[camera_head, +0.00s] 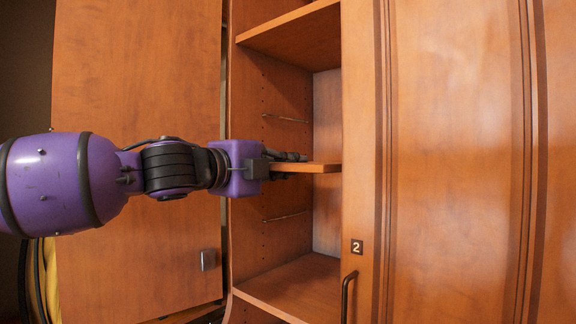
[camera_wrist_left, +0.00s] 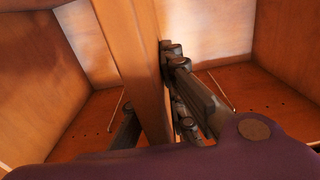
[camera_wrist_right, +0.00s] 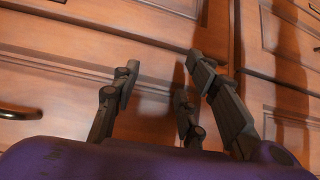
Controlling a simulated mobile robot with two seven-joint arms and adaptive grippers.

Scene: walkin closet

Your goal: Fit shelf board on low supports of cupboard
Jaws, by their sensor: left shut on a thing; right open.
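The shelf board (camera_head: 312,168) is a flat wooden board, held roughly level inside the open cupboard bay. My left gripper (camera_head: 290,157) is shut on its near part. In the left wrist view the board (camera_wrist_left: 138,60) runs between the fingers (camera_wrist_left: 155,115). The low support (camera_head: 285,217), a thin wire on the cupboard's side wall, is below the board and apart from it. A higher wire support (camera_head: 286,118) is above the board. Supports on the opposite side are hidden by the door in the head view. My right gripper (camera_wrist_right: 165,85) is open and empty, outside the head view.
A fixed shelf (camera_head: 295,35) is above and the cupboard floor (camera_head: 295,285) below. A closed door (camera_head: 440,150) marked 2, with a dark handle (camera_head: 346,295), covers the right side. An open door panel (camera_head: 135,80) stands left. Wooden fronts (camera_wrist_right: 60,60) face my right gripper.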

